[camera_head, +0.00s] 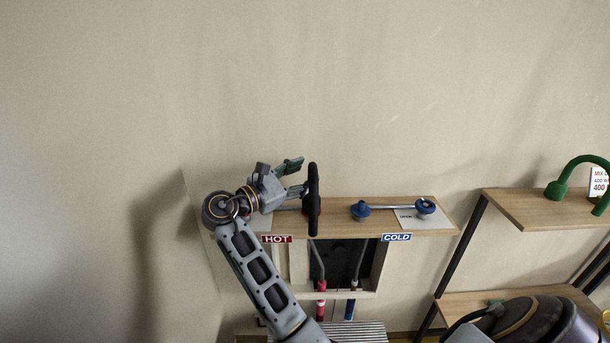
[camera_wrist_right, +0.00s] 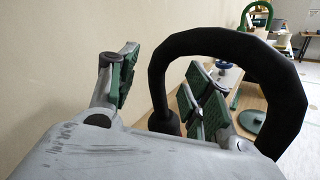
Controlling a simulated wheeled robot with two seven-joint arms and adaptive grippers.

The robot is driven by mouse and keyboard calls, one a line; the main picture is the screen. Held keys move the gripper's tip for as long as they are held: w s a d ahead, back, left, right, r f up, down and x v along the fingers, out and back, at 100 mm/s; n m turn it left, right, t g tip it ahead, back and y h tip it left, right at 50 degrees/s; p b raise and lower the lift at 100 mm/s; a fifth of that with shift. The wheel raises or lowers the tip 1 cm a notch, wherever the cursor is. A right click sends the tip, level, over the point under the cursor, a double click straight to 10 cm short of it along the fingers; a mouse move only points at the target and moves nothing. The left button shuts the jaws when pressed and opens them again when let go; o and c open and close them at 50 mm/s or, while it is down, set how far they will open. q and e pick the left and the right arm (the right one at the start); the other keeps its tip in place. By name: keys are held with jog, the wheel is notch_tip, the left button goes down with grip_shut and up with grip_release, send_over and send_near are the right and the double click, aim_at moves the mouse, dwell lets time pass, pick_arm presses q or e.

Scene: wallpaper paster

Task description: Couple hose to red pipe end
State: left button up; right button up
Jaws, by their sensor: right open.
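A black looped hose (camera_head: 313,185) stands above the wooden shelf, seen nearly edge-on in the head view. In the right wrist view the loop (camera_wrist_right: 225,42) arches wide, with a thicker end at its lower left. A bit of red (camera_head: 320,206) shows right behind the hose at shelf level; the rest is hidden. My right gripper (camera_head: 300,178) is open, its green-padded fingers pointing at the hose. In the wrist view (camera_wrist_right: 160,88) one finger is left of the loop's near leg and the other shows through the loop. I cannot tell whether they touch it. My left gripper is not in view.
The shelf (camera_head: 342,226) carries HOT (camera_head: 276,239) and COLD (camera_head: 397,238) signs and a blue fitting (camera_head: 361,210). Red (camera_head: 321,286) and blue (camera_head: 350,309) pipe sleeves are below. A green hose (camera_head: 577,162) stands on the right shelf (camera_head: 535,212). The wall (camera_head: 370,80) is close behind.

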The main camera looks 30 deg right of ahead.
jog(key=a, duration=0.6)
jog(key=shift+s+a+f, duration=0.2)
jog(key=shift+s+a, duration=0.2)
jog(key=shift+s, duration=0.05)
jog(key=shift+d, duration=0.1)
dwell(0.4)
jog(key=w+d, duration=0.1)
jog(key=d, duration=0.6)
jog(key=shift+d+r, duration=0.15)
jog(key=shift+d, duration=0.2)
dwell(0.6)
